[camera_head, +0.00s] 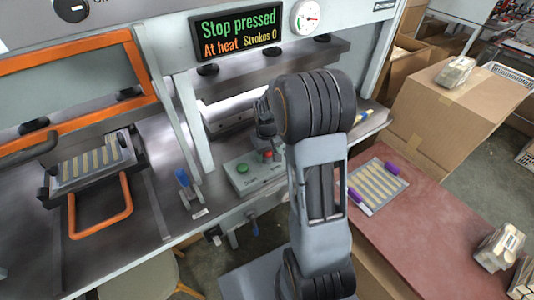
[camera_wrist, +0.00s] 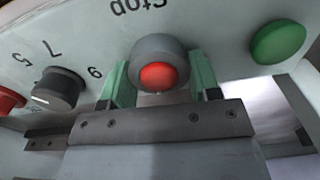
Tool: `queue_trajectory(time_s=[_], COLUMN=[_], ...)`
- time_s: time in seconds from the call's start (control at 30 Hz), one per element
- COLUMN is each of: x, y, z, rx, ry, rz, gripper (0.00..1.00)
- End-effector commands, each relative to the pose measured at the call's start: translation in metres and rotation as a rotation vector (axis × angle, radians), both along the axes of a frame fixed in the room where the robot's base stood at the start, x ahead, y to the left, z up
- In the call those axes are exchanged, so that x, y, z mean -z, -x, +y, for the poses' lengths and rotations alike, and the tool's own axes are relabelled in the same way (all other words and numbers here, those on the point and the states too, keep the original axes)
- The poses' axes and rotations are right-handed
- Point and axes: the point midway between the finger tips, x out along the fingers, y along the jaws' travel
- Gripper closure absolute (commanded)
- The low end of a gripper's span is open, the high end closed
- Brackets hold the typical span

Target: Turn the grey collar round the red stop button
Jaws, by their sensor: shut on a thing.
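The grey collar (camera_wrist: 158,47) is a round ring on a pale panel, with the red stop button (camera_wrist: 158,76) in its middle. The word "Stop" reads upside down above it in the wrist view. My gripper (camera_wrist: 157,80) has one green finger at each side of the collar, closed against it. In the head view a red button (camera_head: 267,154) shows on a small grey-green control box, close to my arm. The collar and my fingertips cannot be made out clearly there.
A green button (camera_wrist: 278,42) sits right of the collar, and a black numbered knob (camera_wrist: 57,90) sits left. The display (camera_head: 238,31) reads "Stop pressed", "At heat", "Strokes 0". A blue-handled tool (camera_head: 187,184) stands left of the control box. A red-brown table (camera_head: 425,225) is at right.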

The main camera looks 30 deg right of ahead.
Motion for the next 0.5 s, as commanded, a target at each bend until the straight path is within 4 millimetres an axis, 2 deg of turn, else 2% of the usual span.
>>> queue_trajectory(time_s=[0.5], x=[-0.0002], y=[-0.0003], z=[-0.0018], rx=[0.365], ry=[0.0], rz=[-0.002], gripper=[0.67])
